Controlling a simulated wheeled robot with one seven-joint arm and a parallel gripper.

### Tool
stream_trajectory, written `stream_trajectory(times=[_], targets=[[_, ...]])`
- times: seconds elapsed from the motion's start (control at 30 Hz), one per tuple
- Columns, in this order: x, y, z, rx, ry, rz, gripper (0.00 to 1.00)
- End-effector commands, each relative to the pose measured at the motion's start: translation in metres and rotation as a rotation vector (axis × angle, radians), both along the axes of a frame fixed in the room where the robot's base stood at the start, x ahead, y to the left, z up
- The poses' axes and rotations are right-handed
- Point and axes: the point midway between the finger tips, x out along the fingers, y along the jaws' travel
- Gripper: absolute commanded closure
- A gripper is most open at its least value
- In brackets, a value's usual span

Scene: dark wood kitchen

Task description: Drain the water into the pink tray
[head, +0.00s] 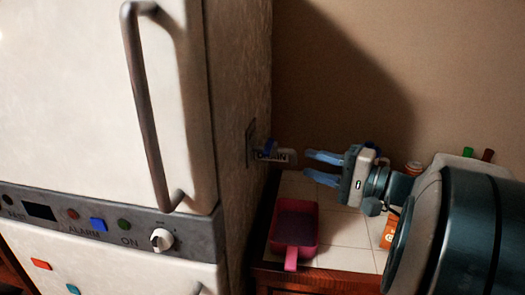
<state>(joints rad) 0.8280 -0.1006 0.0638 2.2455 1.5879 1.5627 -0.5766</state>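A pink tray (283,252) with a handle toward the front sits on the tiled counter beside the white appliance. Its inside looks dark; I cannot tell whether it holds liquid.
The tall white appliance (90,90) has a long door handle (147,110) and a control panel with a knob (162,240). An orange box (390,230) and small bottles stand on the counter at right, partly behind my arm. A wall closes the back.

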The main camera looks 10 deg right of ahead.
Motion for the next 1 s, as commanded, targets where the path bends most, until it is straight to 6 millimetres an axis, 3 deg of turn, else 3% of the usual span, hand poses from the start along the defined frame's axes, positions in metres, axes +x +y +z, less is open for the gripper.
stream_trajectory(times=[0.5,0.7,1.0], targets=[[0.071,0.074,0.001,0.001,0.004,0.005,0.69],[0.082,0.085,0.0,0.001,0.004,0.002,0.69],[0.084,0.086,0.0,0.0,0.003,0.002,0.69]])
